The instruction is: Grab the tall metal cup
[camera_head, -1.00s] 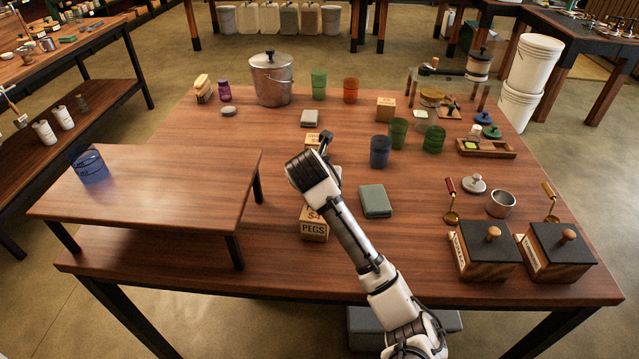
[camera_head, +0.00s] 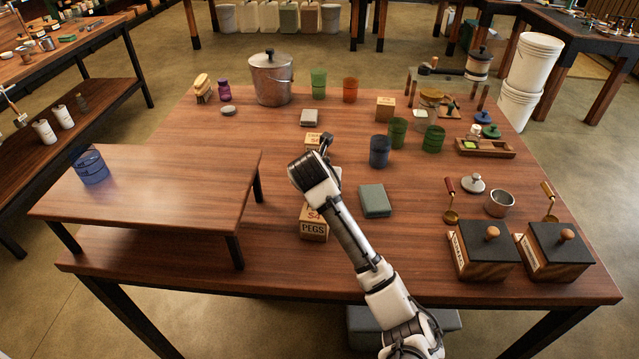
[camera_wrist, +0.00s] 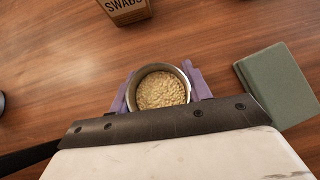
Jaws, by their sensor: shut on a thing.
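A round metal cup (camera_wrist: 147,73) filled with pale grain-like bits shows from above in the wrist view. My gripper (camera_wrist: 161,88) has its purple fingers on both sides of the cup, shut on it. The cup's height and base cannot be seen from this angle. In the head view my wrist (camera_head: 312,172) covers the cup and fingers, over the middle of the table. A smaller open metal cup (camera_head: 499,203) stands on the right side of the table.
A SWABS box (camera_wrist: 126,8) and a grey-green block (camera_wrist: 278,84) are near the held cup. A PEGS box (camera_head: 314,228) stands by my arm. Blue (camera_head: 380,152) and green cups (camera_head: 434,139) stand right of it. A raised wooden stand (camera_head: 160,190) is at left.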

